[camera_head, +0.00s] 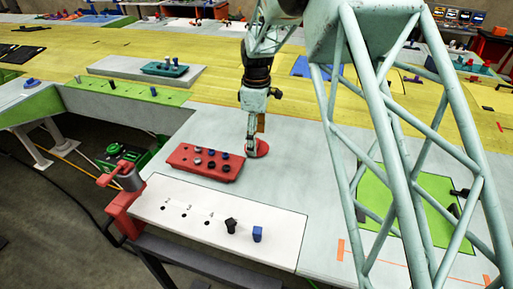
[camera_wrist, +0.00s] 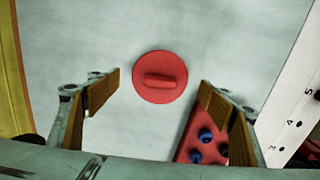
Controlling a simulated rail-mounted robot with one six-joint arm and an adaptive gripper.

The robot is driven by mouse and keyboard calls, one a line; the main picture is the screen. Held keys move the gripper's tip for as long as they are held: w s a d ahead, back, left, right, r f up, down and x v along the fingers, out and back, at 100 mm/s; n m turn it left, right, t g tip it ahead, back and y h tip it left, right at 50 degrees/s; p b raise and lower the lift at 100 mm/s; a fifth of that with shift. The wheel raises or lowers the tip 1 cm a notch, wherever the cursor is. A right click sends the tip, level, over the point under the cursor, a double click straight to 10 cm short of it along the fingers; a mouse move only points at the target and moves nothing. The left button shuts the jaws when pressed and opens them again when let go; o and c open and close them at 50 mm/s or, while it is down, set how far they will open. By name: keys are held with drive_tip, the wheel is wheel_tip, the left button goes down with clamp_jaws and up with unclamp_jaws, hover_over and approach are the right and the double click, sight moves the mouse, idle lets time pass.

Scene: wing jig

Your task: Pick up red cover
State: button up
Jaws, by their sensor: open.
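The red cover (camera_wrist: 160,77) is a round disc with a raised bar handle, lying flat on the pale table surface. In the wrist view it sits between and just beyond my gripper's (camera_wrist: 158,103) two wood-toned finger pads, which are spread wide apart and do not touch it. In the head view the red cover (camera_head: 262,148) is partly hidden behind my gripper (camera_head: 253,150), which points down at it. The height of the fingers above the table is hard to tell.
A red block with several dark and blue knobs (camera_head: 205,163) lies left of the cover; part of it shows under the right finger in the wrist view. A white numbered panel (camera_head: 190,221) lies in front. A red clamp (camera_head: 122,200) stands at the table edge.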

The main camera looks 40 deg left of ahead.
drive_tip(key=shift+f, duration=0.85)
drive_tip(key=shift+c, duration=0.7)
